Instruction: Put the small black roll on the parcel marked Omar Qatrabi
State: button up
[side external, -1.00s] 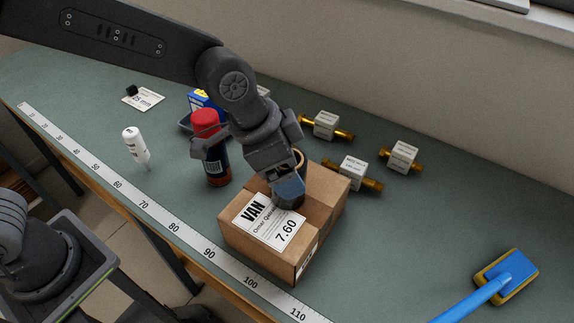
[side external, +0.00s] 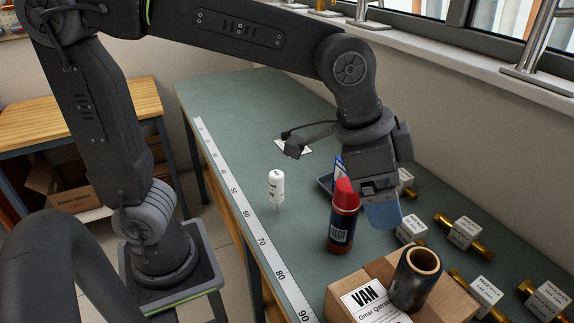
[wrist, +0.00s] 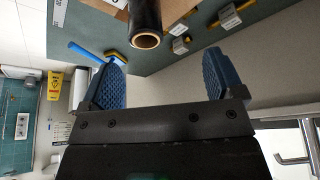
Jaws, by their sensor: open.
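The black roll (side external: 407,287), with a tan core, stands on end on top of the brown parcel (side external: 340,292). In the wrist view the roll (wrist: 146,18) shows beyond and between the open blue fingers (wrist: 166,80), clear of both. Part of the parcel (wrist: 183,10) shows behind it.
A red-capped can (side external: 343,222) stands close beside my gripper. Several brass fittings with white tags (side external: 464,233) lie right of the parcel. A blue-handled brush (wrist: 116,58) shows in the wrist view.

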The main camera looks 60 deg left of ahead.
jog(key=s+a+f+n+t+y, duration=0.1)
jog(key=s+a+n, duration=0.3)
jog(key=a, duration=0.4)
jog(key=s+a+f+n+t+y, duration=0.1)
jog(key=s+a+f+n, duration=0.1)
jog(key=s+a, duration=0.4)
jog(key=a+n, duration=0.1)
jog(key=a, duration=0.2)
jog(key=shift+a+n+y, duration=0.15)
jog(key=shift+n+y, duration=0.25)
